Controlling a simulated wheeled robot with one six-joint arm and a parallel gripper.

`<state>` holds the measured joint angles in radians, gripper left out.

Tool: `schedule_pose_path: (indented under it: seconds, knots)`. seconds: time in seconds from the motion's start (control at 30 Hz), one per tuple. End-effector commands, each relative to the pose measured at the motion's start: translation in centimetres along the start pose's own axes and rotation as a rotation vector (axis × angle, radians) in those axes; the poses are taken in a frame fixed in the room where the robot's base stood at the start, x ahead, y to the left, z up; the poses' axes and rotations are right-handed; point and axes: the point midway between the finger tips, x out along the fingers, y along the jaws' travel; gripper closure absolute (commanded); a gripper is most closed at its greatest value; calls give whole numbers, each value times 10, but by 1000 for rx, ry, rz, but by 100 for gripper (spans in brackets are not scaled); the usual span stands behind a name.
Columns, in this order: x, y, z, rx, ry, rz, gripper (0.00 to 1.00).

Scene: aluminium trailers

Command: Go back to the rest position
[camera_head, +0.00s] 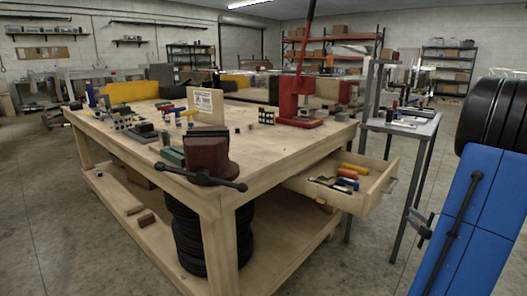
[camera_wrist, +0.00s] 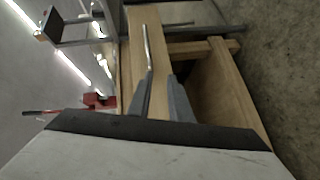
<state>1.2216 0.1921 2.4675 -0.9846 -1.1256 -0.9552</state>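My gripper (camera_wrist: 161,78) shows in the wrist view with its two grey fingers apart and nothing clearly held between them. A thin metal bar (camera_wrist: 147,45), which looks like a drawer handle, lies just beyond the fingertips against a pale wooden board. Whether the fingers touch it I cannot tell. In the head view, the workbench drawer (camera_head: 329,200) stands pulled out on the right side, with screwdrivers and other coloured tools in it. My blue arm fills the right edge of the head view.
A wooden workbench (camera_head: 245,150) with a vise (camera_head: 208,158), a red press (camera_head: 295,97) and small parts fills the middle. A grey metal table (camera_head: 413,128) stands right of the drawer, close to my arm. Concrete floor (camera_head: 30,200) is free at left.

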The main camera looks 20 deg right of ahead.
Motion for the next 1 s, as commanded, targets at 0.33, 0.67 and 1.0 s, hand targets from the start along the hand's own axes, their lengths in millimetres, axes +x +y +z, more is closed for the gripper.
schedule_pose_path:
  seconds: [0.33,0.67,1.0]
  knots:
    - [21,21,-82,131,-139,-131,82]
    - [-2,26,-162,325,-269,-229,82]
    - [-64,11,-246,567,-381,-354,82]
